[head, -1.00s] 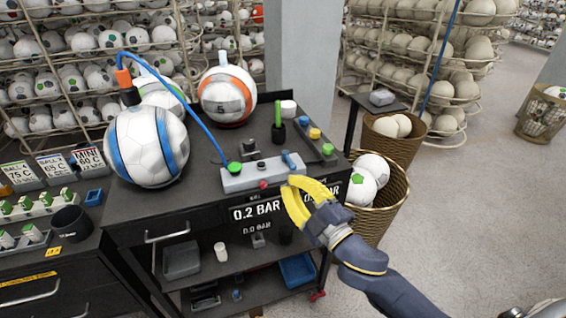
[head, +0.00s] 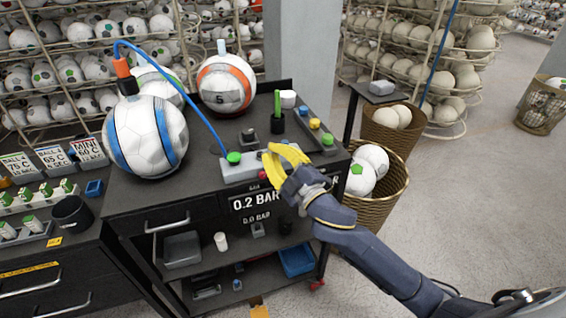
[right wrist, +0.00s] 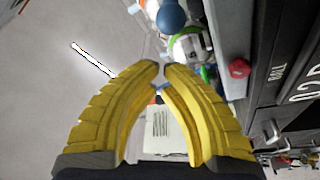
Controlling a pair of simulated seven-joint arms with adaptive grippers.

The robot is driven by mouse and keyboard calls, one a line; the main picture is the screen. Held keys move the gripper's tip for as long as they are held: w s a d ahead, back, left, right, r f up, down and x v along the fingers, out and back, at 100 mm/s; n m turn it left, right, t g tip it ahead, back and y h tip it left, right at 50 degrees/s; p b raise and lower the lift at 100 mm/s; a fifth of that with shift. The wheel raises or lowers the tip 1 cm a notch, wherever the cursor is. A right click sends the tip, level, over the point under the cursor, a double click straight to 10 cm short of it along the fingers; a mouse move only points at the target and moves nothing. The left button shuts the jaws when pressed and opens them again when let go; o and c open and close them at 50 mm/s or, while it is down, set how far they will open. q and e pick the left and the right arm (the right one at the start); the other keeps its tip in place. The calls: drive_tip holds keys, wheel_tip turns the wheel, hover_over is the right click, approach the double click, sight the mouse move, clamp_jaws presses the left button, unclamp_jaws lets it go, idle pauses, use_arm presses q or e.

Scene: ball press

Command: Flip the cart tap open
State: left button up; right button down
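The dark cart (head: 130,197) carries a grey valve block (head: 232,172) with a green fitting (head: 234,158) and a blue hose. The block's right end, where a tap handle would show, is hidden behind my right gripper in the head view. My right gripper (head: 270,155) has yellow fingers over that end. In the right wrist view its fingertips (right wrist: 164,69) nearly meet with nothing between them. A blue rounded knob (right wrist: 172,17), probably the tap handle's end, lies just beyond the tips. A red knob (right wrist: 238,68) is on the block's side. My left gripper is not in view.
A blue-striped ball (head: 147,137) and an orange-striped ball (head: 226,87) sit on the cart. A green-topped upright tool (head: 277,112) stands behind the block. A wicker basket of balls (head: 385,200) stands close right of the cart. Open floor lies at right.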

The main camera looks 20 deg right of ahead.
drive_tip(key=shift+w+a, duration=0.1)
drive_tip(key=shift+w, duration=0.8)
drive_tip(key=shift+d+f, duration=0.5)
drive_tip(key=shift+d, duration=0.25)
drive_tip(key=shift+d+f, duration=0.5)
drive_tip(key=shift+d, duration=0.25)
drive_tip(key=shift+s+d, duration=0.1)
drive_tip(key=shift+d+n+y, duration=0.15)
drive_tip(key=shift+n+y, duration=0.15)
drive_tip(key=shift+y, duration=0.4)
